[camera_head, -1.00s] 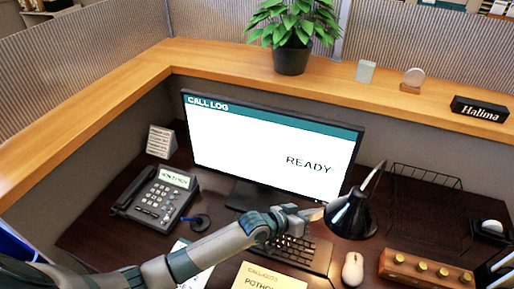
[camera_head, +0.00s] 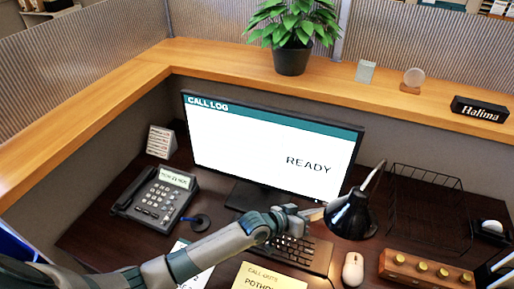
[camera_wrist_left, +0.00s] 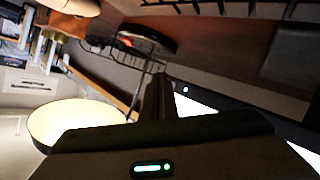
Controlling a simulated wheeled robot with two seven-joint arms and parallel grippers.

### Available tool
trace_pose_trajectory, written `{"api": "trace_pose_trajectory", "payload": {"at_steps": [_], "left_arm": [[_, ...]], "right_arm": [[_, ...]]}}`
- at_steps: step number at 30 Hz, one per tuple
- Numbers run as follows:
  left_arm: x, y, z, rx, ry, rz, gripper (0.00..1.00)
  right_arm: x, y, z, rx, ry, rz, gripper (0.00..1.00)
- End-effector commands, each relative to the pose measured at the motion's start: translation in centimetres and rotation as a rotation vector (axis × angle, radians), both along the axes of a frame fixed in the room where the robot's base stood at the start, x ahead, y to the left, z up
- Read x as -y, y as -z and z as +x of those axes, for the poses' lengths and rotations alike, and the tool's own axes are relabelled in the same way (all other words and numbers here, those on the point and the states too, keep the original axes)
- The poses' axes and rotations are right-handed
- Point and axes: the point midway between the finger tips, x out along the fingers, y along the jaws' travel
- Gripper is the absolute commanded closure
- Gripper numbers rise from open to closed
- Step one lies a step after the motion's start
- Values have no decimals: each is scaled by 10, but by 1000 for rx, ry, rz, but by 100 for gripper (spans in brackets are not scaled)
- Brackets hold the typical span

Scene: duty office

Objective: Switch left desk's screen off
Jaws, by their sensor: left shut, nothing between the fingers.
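The desk's screen (camera_head: 270,150) is lit, with a "CALL LOG" header and the word "READY" on a white page. Its lower right edge is close to my left gripper (camera_head: 318,213), which is shut and empty, its tip just in front of that edge beside the lamp. I cannot tell whether the tip touches the screen. In the left wrist view the shut fingers (camera_wrist_left: 160,98) point toward the dark screen edge, where a small white light (camera_wrist_left: 186,90) shows next to them. My right gripper is not in view.
A black desk lamp (camera_head: 352,215) stands right beside my left gripper. Below are a keyboard (camera_head: 300,252) and a mouse (camera_head: 353,269). A desk phone (camera_head: 157,198) is at the left, a wire tray (camera_head: 425,205) and a wooden box with several brass knobs (camera_head: 425,272) at the right.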

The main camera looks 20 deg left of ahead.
Motion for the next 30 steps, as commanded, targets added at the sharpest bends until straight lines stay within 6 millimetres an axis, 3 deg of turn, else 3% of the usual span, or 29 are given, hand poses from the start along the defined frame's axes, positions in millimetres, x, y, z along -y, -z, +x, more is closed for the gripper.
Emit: {"api": "trace_pose_trajectory", "payload": {"at_steps": [30], "left_arm": [[0,0,9,0,0,0,100]], "right_arm": [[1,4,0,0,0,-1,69]]}}
